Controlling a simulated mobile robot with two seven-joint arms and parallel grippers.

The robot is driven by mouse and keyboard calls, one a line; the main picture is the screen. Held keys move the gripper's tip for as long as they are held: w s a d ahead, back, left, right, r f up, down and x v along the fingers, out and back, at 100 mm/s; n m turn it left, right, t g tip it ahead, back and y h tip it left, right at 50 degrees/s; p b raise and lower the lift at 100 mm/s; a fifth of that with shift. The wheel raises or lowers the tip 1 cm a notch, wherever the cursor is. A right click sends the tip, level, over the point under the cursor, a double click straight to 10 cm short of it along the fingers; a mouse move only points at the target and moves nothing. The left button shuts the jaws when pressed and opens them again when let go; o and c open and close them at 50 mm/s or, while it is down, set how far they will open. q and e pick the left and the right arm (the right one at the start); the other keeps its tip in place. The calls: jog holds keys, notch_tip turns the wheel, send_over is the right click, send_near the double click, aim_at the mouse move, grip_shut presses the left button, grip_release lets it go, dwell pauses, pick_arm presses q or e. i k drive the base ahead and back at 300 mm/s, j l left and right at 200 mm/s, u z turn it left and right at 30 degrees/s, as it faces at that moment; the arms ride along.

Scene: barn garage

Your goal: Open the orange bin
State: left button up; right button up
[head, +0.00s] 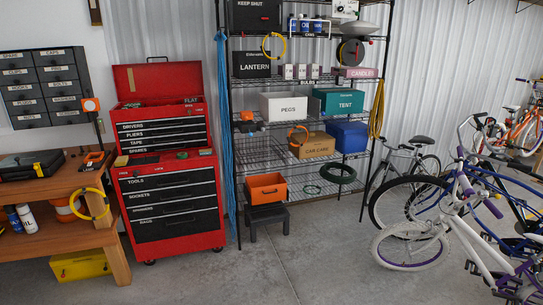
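An orange bin (266,190) sits upright on a small black step stool (267,215) in front of the wire shelf, near the middle of the head view. A small dark mark shows on its front. Neither of my grippers shows in the head view.
A red tool chest (168,205) stands left of the bin, beside a wooden workbench (60,230). The wire shelf (296,160) behind holds a PEGS box (284,106) and other boxes. Several bicycles (420,235) stand at right. The concrete floor (250,270) in front is clear.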

aim_at(264, 189)
jog(key=i, duration=1.65)
jog(key=i+l+u, duration=0.1)
jog(key=i, duration=1.55)
jog(key=i+l+u, duration=0.2)
jog(key=i, duration=0.25)
jog(key=i+l+u, duration=0.2)
jog(key=i, duration=0.25)
jog(key=j, duration=0.1)
